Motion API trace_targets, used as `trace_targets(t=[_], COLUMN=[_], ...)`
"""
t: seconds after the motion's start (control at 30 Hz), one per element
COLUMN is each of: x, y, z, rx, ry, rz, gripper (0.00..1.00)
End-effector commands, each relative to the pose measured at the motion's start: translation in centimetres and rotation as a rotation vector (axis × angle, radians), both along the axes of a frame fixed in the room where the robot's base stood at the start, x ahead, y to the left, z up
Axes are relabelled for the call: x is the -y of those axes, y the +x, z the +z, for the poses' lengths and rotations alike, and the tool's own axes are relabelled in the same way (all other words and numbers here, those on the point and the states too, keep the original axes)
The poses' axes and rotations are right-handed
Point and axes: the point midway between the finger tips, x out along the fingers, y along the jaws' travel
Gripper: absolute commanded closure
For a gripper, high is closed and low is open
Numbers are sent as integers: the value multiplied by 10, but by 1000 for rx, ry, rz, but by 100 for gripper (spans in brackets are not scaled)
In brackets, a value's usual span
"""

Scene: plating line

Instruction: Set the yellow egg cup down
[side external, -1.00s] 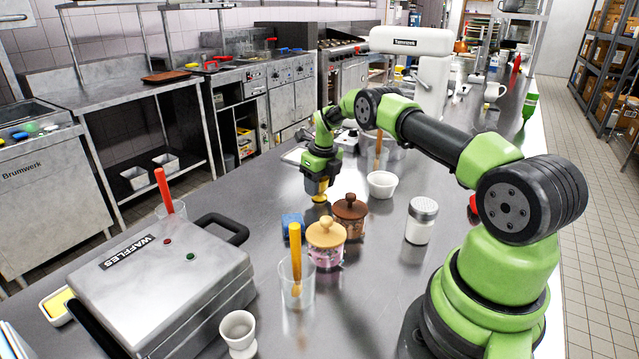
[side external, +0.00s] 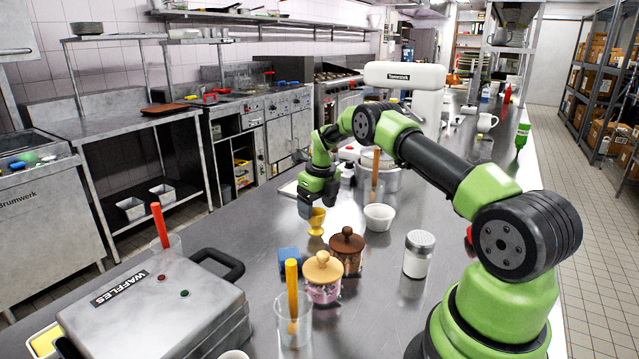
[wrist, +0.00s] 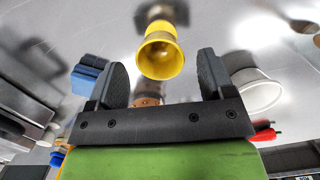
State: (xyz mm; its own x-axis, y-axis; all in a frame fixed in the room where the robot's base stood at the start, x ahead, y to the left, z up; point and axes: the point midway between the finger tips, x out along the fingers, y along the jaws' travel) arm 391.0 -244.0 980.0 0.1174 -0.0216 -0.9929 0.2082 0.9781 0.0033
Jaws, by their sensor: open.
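The yellow egg cup (side external: 316,224) stands upright on the steel counter, left of a small white bowl. My gripper (side external: 318,203) is just above and beside it, pointing down, with its jaws apart. In the wrist view the egg cup (wrist: 161,55) shows its open mouth, empty, just beyond and between the two spread fingertips (wrist: 161,72). I see no finger touching the cup.
The white bowl (side external: 379,218) is close on the right. A clear container with a wooden utensil (side external: 376,180) stands behind. In front are a blue sponge (side external: 289,258), two wooden-lidded jars (side external: 323,290), a shaker (side external: 419,258) and a waffle iron (side external: 165,312).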

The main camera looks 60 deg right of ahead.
Motion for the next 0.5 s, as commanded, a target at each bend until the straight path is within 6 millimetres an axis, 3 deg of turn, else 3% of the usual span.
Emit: trace_targets(t=[0.03, 0.2, 0.5], x=[1, 0, -4], y=[-1, -5, -9], z=[15, 52, 88], rx=[4, 4, 3], ry=[-3, -3, -4], rz=[0, -1, 18], gripper=[25, 25, 25])
